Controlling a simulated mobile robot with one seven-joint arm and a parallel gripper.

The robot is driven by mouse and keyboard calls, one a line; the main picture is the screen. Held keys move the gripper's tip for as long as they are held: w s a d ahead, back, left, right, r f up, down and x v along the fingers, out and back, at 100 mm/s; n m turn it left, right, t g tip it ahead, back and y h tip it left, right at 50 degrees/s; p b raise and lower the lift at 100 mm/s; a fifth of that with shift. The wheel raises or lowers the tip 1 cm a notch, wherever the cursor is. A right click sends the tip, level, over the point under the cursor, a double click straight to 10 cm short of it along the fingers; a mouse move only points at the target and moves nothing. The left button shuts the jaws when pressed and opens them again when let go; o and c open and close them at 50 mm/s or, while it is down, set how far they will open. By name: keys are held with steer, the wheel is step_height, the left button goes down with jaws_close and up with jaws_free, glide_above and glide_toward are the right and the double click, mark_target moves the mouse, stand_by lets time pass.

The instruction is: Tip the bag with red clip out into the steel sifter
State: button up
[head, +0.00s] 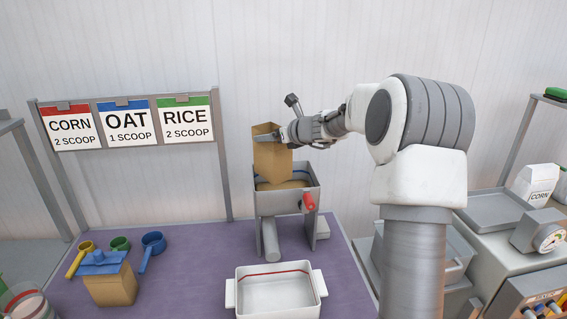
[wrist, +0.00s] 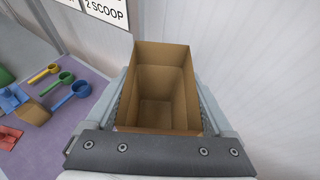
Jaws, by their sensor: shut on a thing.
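My gripper (head: 283,134) is shut on an open brown paper bag (head: 272,158), held by its upper part. The bag looks about upright, above the steel sifter (head: 265,200). In the wrist view the bag (wrist: 152,58) shows its open mouth and bare inner walls and floor; I see no contents and no clip on it. The sifter is a grey metal hopper on a stand with a red crank knob (head: 308,202) and a blue line inside. Tan material (head: 290,185) lies in the hopper. The bag's lower edge hides part of the sifter's opening; I cannot tell whether they touch.
A white tray (head: 275,300) with a red line stands in front of the sifter. A brown bag with a blue clip (head: 105,262) and yellow, green and blue scoops (head: 152,241) stand at left. A red item (wrist: 9,137) lies at the wrist view's left edge. Signs (head: 126,122) stand behind.

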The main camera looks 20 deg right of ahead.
step_height(320, 180, up, 3)
steer(key=p, duration=0.3)
steer(key=shift+r, duration=0.1)
stand_by(0.5)
